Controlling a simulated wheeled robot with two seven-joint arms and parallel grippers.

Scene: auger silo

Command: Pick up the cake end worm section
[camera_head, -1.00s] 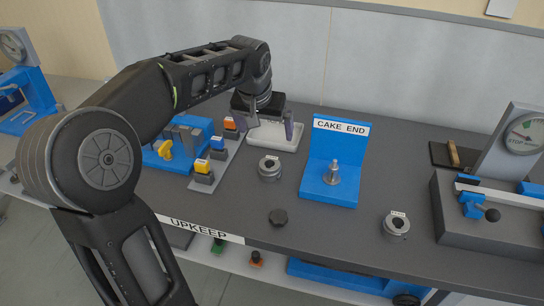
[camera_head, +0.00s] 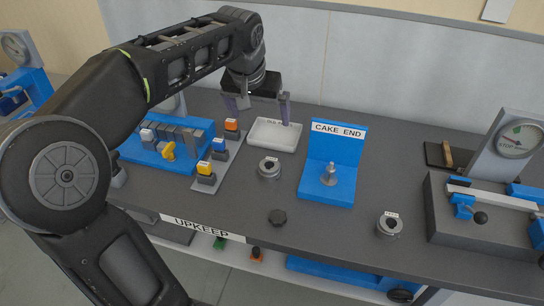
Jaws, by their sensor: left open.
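A blue stand (camera_head: 345,150) labelled CAKE END stands mid-table, with a small stepped metal post (camera_head: 329,174) on its base. A grey metal ring-shaped piece (camera_head: 269,168) with a small tag sits on the table left of the stand. A similar tagged ring piece (camera_head: 389,226) sits to its right, nearer the front edge. The tags are too small to read, so I cannot tell which is the cake end worm section. My left gripper (camera_head: 262,112) is open and empty, fingers down, above the back of the white tray (camera_head: 273,146). My right gripper is not in view.
A blue rack (camera_head: 150,155) and a grey strip with orange, blue and yellow-topped blocks (camera_head: 219,170) stand left. A gauge fixture (camera_head: 480,215) fills the right side.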

